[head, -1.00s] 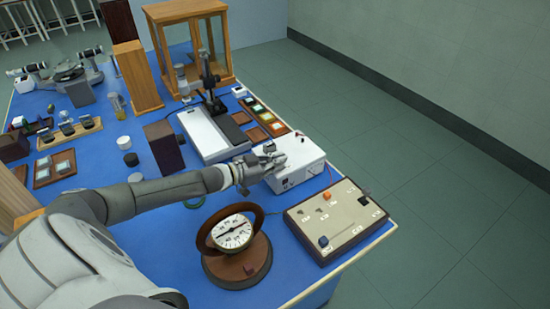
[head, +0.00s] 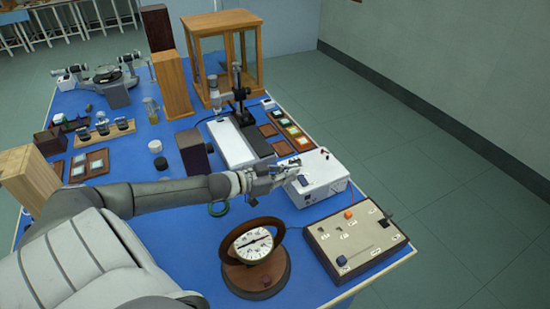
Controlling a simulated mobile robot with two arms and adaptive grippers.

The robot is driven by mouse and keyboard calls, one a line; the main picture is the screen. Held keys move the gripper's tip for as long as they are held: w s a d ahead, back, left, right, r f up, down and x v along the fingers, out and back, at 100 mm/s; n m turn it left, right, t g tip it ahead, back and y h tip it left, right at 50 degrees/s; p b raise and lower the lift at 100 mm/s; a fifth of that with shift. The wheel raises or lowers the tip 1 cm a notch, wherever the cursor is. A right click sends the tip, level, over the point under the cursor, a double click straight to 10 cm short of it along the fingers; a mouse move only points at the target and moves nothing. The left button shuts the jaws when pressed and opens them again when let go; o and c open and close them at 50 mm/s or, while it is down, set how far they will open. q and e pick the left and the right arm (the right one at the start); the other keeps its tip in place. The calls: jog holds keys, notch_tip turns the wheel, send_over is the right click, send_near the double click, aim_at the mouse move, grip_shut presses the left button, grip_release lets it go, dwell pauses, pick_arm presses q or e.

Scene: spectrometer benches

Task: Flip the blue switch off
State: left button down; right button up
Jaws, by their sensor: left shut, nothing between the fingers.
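A small dark blue switch (head: 303,181) shows on the white box (head: 322,180) on the blue bench. My left gripper (head: 292,168) is shut and empty. It reaches in from the left over the box's left part, and its fingertips are just above and left of the switch in the picture. I cannot tell whether they touch it or which way the switch is tilted. My right gripper is not in view.
A beige control panel (head: 360,238) with an orange knob and a dark blue knob lies in front of the box. A round dial instrument (head: 254,246) stands to its left. A microscope-like stand (head: 238,100) and sample plates are behind. Open floor lies right.

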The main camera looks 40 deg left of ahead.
pick_arm(q)
jog(key=shift+v, duration=2.5)
jog(key=shift+r, duration=0.1)
